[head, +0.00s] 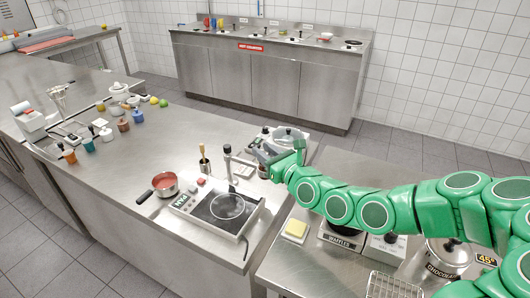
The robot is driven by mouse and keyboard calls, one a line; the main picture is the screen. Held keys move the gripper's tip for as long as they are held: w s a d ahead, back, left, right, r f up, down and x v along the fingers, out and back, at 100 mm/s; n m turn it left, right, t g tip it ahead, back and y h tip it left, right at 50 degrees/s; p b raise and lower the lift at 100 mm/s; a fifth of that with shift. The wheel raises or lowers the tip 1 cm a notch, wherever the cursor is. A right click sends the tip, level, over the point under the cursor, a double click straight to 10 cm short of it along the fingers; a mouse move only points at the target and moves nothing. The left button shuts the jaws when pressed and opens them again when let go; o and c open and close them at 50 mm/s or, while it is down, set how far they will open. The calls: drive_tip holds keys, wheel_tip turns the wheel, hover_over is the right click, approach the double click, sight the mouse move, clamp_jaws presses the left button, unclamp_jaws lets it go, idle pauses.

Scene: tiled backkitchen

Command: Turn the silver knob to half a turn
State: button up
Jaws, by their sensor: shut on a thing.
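My gripper (264,152) is at the end of my green arm, above the right part of the steel counter.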

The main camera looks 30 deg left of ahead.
drive_tip(key=shift+s+a+m+t+h, duration=0.1)
drive_tip(key=shift+s+m+t+h, duration=0.05)
drive_tip(key=shift+m+t+h, duration=0.7)
drive_tip(key=shift+d+f+m+t+h, duration=0.15)
drive_tip(key=shift+m+t+h, duration=0.2)
drive_tip(key=shift+t, duration=0.3)
drive_tip(key=shift+d+f+m+t+h, duration=0.1)
drive_tip(key=shift+m+t+h, duration=0.1)
drive_tip(key=shift+m+t, duration=0.3)
drive_tip(key=o, duration=0.9)
drive_tip(key=shift+a, duration=0.1)
drive_tip(key=shift+w+r+n+g+y, duration=0.2)
drive_tip(key=shift+n+g+y, duration=0.1)
drive_tip(key=shift+n, duration=0.1)
drive_tip(key=shift+a+r+n+g+y, duration=0.1)
drive_tip(key=shift+n+g+y, duration=0.65)
drive_tip(key=shift+g, duration=0.25)
drive_tip(key=shift+w+n+g+y, duration=0.1)
drive_tip(key=shift+n+g+y, duration=0.45)
drive_tip(key=shift+n+g, duration=0.85)
drive_tip(key=shift+n+g+y, duration=0.5)
drive_tip(key=shift+n+g, duration=0.35)
drive_tip(key=shift+g, duration=1.05)
drive_tip(key=shift+n+g, duration=0.3)
drive_tip(key=shift+g, duration=0.2)
